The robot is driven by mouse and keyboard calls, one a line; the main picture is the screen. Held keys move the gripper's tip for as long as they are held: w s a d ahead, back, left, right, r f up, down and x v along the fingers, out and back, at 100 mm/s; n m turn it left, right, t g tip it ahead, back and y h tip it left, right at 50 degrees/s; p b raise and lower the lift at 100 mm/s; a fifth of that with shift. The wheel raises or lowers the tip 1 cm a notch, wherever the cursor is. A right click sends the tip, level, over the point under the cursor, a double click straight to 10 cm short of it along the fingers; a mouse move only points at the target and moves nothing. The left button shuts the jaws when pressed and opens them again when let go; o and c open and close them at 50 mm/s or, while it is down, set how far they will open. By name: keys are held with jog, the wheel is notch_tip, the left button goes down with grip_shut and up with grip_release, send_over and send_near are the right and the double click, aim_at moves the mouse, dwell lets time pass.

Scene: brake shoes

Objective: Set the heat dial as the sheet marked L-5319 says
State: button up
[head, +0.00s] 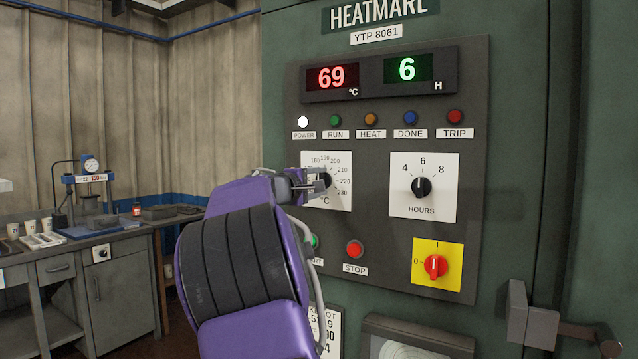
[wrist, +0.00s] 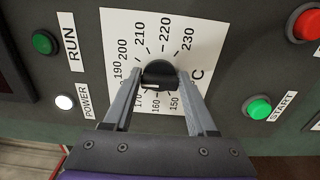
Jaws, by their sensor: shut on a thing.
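The heat dial is a black knob (head: 327,178) on a white °C plate (head: 341,200). In the wrist view the knob (wrist: 158,72) sits between the two grey fingers of my gripper (wrist: 159,88), which is shut on it. A pale mark shows on the knob's lower side, toward the 160 and 170 end; the exact setting is unclear. In the head view my gripper (head: 316,184) covers part of the knob and scale. A white sheet (head: 329,325) with partly readable print, ending in 9, hangs below the panel; my arm hides its left part.
The red display (head: 331,77) reads 69 °C and the green one (head: 407,69) reads 6 H. The hours dial (head: 422,187) points at 6. A stop button (head: 355,249) and red main switch (head: 436,265) are nearby. A start button (wrist: 259,108) is close to my fingers.

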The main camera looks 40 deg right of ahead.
dwell(0.4)
jog(key=o, duration=1.4)
jog(key=shift+c, duration=0.2)
jog(key=shift+a, duration=0.1)
jog(key=v, duration=1.7)
jog(key=shift+s+a, duration=0.1)
